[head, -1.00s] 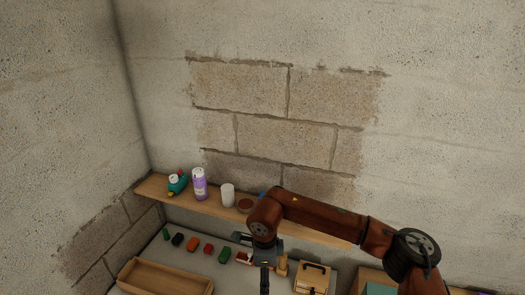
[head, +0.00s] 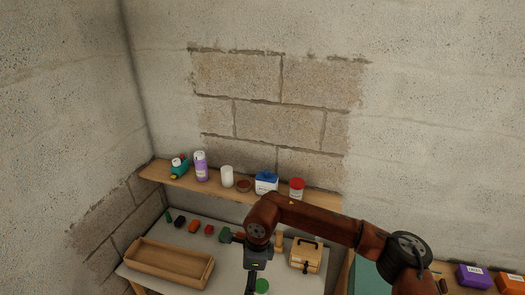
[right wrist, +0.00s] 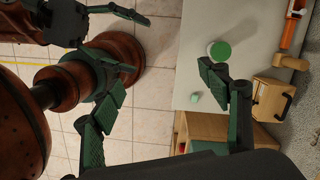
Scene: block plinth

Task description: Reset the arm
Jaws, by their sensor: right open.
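My right arm comes in from the right in the head view, and its gripper (head: 251,282) points down over the front of the grey table (head: 203,263). In the right wrist view the fingers of the right gripper (right wrist: 158,80) are wide apart with nothing between them. A white jar with a green lid (head: 262,286) stands close beside it in the head view; it also shows in the right wrist view (right wrist: 221,51). My left gripper (right wrist: 130,37) shows at the upper left of the right wrist view, fingers apart and empty. It is outside the head view.
A wooden tray (head: 145,271), several coloured blocks and a wooden box with a handle (head: 306,254) are on the table.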

